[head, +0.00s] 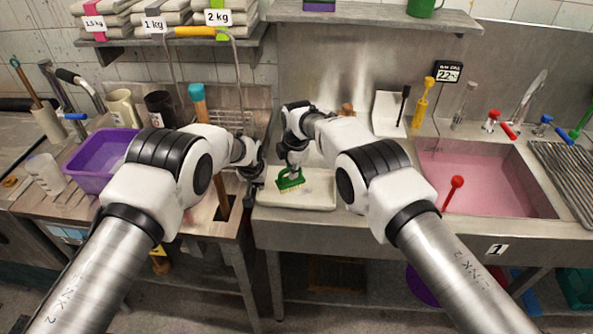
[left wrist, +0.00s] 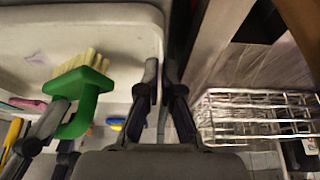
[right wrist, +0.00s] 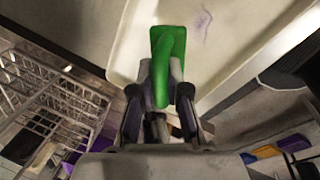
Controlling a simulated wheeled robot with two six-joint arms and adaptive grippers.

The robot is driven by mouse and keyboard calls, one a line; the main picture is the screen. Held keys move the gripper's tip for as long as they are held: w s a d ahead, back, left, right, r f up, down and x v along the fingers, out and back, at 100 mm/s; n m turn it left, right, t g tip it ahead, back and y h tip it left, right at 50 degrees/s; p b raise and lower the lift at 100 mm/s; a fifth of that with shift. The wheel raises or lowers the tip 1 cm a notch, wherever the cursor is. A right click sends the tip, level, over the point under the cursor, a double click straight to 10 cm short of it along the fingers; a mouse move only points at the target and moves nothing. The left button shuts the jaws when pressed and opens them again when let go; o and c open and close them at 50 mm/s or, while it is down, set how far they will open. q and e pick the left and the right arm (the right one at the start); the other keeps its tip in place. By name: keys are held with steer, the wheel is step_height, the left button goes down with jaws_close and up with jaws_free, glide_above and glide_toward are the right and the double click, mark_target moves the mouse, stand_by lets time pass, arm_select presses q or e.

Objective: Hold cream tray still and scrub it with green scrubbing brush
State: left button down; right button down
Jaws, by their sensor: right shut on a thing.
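The cream tray (head: 318,203) lies flat on the steel counter edge in the middle of the head view. It carries a faint purple mark (right wrist: 203,22), also seen in the left wrist view. My right gripper (right wrist: 160,95) is shut on the upright handle of the green scrubbing brush (head: 290,181). The brush's pale bristles (left wrist: 84,64) point down at the tray; whether they touch it is unclear. My left gripper (left wrist: 160,85) is at the tray's side rim, its fingers close together, one on each side of the rim. In the head view its fingertips are hard to see.
A purple tub (head: 95,165) stands on the left table. A wire rack (left wrist: 255,115) is close beside my left gripper. The sink (head: 490,178) of pink liquid with a red-handled tool (head: 453,190) lies to the right. A hammer-like blue-topped tool (head: 197,92) stands behind my left arm.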

steer(key=shift+s+d, duration=0.1)
steer(key=shift+d, duration=0.35)
steer(key=shift+s+d+f, duration=0.1)
steer(key=shift+s+d, duration=0.1)
steer(key=shift+d, duration=0.65)
steer(key=shift+s+d, duration=0.15)
steer(key=shift+d, duration=0.65)
steer(key=a, duration=0.4)
steer(key=shift+w, duration=0.4)
steer(key=shift+a+r, duration=0.2)
steer(key=shift+r, duration=0.05)
steer(key=shift+w+a+v, duration=0.1)
steer(key=shift+w+v, duration=0.15)
steer(key=shift+v, duration=1.05)
steer(key=shift+w+a+v, duration=0.1)
steer(key=shift+w+v, duration=0.15)
steer(key=shift+v, duration=1.05)
steer(key=shift+w+a+v, duration=0.1)
steer(key=shift+w+v, duration=0.15)
steer(key=shift+v, duration=1)
steer(key=shift+d+r, duration=0.1)
steer(key=shift+r, duration=0.1)
arm_select(q)
steer(key=c, duration=1.2)
jaws_free()
steer(key=shift+c, duration=0.2)
